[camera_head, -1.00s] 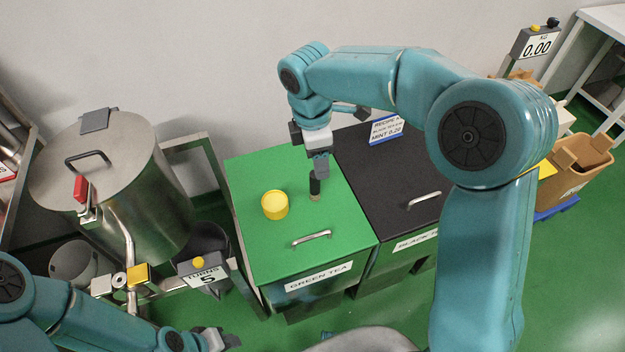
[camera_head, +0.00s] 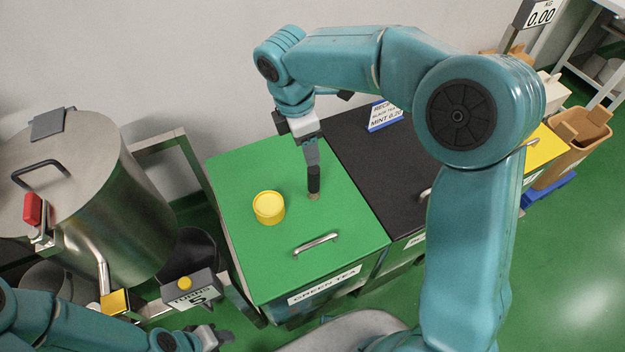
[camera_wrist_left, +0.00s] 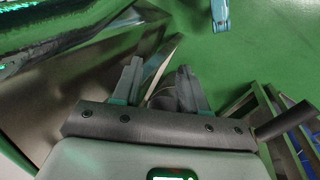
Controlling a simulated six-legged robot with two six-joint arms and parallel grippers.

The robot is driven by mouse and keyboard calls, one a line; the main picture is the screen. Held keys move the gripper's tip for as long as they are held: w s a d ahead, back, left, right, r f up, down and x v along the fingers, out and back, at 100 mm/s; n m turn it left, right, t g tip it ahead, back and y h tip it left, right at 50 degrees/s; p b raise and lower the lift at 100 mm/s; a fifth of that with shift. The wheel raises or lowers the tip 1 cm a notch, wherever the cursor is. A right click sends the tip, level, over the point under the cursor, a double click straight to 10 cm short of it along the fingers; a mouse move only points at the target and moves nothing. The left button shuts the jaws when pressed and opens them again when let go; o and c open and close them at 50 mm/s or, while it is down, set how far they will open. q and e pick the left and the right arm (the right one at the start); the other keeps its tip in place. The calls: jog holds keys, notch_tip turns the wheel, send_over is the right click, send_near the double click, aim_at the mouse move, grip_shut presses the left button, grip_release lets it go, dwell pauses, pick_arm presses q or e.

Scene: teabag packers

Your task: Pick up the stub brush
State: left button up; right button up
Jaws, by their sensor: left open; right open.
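The stub brush (camera_head: 314,183) stands upright on the green lid of the green tea bin (camera_head: 250,255), a short dark handle with a pale lower end. My right gripper (camera_head: 313,165) is directly above it, pointing down, with its fingertips at the top of the handle. The right jaws are open; whether they touch the brush is hard to tell. My left gripper (camera_head: 213,338) is low at the bottom left, open and empty, well away from the brush. Its two fingers show apart in the left wrist view (camera_wrist_left: 158,85).
A yellow round tub (camera_head: 269,207) stands left of the brush. The lid has a metal handle (camera_head: 316,244) in front. A black-lidded bin (camera_head: 375,170) with a blue-edged recipe card (camera_head: 384,117) adjoins on the right. A steel drum (camera_head: 110,200) and a turns counter (camera_head: 192,290) stand left.

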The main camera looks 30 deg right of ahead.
aim_at(312, 169)
jog(key=f, duration=0.5)
jog(key=d+f, duration=0.1)
jog(key=f, duration=0.1)
jog(key=shift+s+f, duration=0.2)
jog(key=shift+s, duration=0.1)
jog(key=shift+f, duration=0.6)
jog(key=f, duration=0.5)
jog(key=shift+d, duration=0.35)
grip_shut()
